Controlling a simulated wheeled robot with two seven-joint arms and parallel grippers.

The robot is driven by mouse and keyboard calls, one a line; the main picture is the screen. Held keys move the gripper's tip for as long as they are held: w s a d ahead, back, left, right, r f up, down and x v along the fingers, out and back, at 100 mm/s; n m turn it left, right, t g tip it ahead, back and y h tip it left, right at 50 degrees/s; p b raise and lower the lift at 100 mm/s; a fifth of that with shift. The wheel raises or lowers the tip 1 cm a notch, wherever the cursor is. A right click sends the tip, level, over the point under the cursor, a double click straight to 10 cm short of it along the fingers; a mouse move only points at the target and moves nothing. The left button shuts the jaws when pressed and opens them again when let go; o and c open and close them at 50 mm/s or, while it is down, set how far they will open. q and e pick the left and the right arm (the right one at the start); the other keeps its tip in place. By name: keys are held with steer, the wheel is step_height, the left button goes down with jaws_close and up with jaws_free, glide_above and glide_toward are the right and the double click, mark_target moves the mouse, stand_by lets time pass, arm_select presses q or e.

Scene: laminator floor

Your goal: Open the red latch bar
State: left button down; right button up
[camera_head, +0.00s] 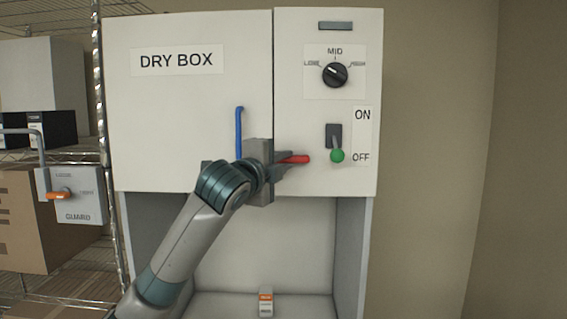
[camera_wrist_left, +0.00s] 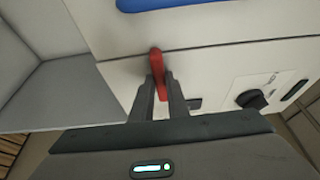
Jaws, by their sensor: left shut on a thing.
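The red latch bar (camera_head: 296,159) lies roughly level on the front of the dry box, across the right side of the seam between door and control panel. My left gripper (camera_head: 283,159) is at the bar, with its fingers shut on it; the bar's right end sticks out past the fingers. In the left wrist view the red bar (camera_wrist_left: 159,72) shows between the two fingers (camera_wrist_left: 161,100). The middle of the bar is hidden by the gripper in the head view. The door labelled DRY BOX (camera_head: 178,100) looks closed. My right gripper is not in view.
A blue handle (camera_head: 239,130) stands upright just above left of my gripper. A green-tipped switch (camera_head: 337,155) and a dial (camera_head: 335,74) are on the right panel. A GUARD box (camera_head: 76,197) with an orange lever is at the left by a wire shelf. An open recess is below.

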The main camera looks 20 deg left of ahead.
arm_select(q)
steer(key=shift+w+d+f+n+t+y+b, duration=0.2)
steer(key=shift+n+t+y+b, duration=0.8)
steer(key=shift+n+b, duration=2.2)
steer(key=shift+s+d+f+n+t+y+b, duration=0.1)
steer(key=shift+d+f+n+t+y+b, duration=0.15)
steer(key=shift+n+y+b, duration=2.8)
steer(key=shift+w+d+f+n+t+h+b, duration=0.3)
steer(key=shift+n+b, duration=1.3)
steer(key=shift+n, duration=3.35)
steer(key=shift+s+a+r+t+y, duration=0.1)
steer(key=shift+s+a+t+y, duration=0.1)
steer(key=shift+s+t+y, duration=0.05)
steer(key=c, duration=1.7)
jaws_free()
